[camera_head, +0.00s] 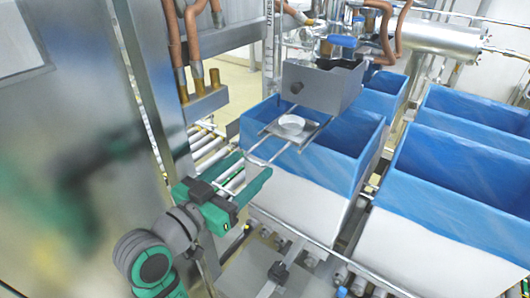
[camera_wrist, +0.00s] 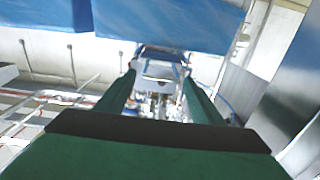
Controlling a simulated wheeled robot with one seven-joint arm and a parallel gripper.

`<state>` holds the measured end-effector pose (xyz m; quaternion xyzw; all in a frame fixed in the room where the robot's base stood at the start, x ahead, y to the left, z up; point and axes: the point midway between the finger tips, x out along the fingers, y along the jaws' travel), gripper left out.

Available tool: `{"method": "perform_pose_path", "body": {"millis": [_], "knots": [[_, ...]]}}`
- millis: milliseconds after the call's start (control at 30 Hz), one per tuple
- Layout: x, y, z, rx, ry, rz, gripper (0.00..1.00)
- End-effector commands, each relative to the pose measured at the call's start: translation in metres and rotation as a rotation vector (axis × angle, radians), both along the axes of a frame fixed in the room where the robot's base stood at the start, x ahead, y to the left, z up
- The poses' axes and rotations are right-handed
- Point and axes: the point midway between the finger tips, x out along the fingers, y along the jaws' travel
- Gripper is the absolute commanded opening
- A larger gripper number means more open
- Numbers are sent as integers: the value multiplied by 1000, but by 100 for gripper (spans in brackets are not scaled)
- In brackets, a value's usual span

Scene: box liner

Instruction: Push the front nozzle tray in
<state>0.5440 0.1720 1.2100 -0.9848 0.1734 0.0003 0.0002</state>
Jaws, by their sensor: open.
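The front nozzle tray (camera_head: 291,124) is a thin metal frame with a round white dish. In the wrist view the open fingers (camera_wrist: 158,78) point away from the camera. I cannot make out the tray clearly there.
The white box with a blue liner (camera_head: 305,192) stands below the tray, and another lined box (camera_head: 450,205) is to its right. A steel post (camera_head: 153,85) and copper-coloured pipes (camera_head: 173,45) stand to the left. A roller conveyor (camera_head: 210,145) runs behind my gripper.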

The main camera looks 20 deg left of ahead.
Motion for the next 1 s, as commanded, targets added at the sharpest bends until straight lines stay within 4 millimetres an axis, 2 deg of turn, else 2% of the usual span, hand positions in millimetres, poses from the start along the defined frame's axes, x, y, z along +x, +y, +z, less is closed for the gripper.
{"method": "perform_pose_path", "body": {"millis": [200,400,600,833,867,1000], "knots": [[37,-15,0,0,-1,-3,61],[60,-22,0,0,-1,-2,61],[68,-25,0,1,-1,1,61],[68,-25,0,0,-1,1,61],[68,-25,0,0,-1,1,57],[68,-25,0,0,-1,0,23]]}}
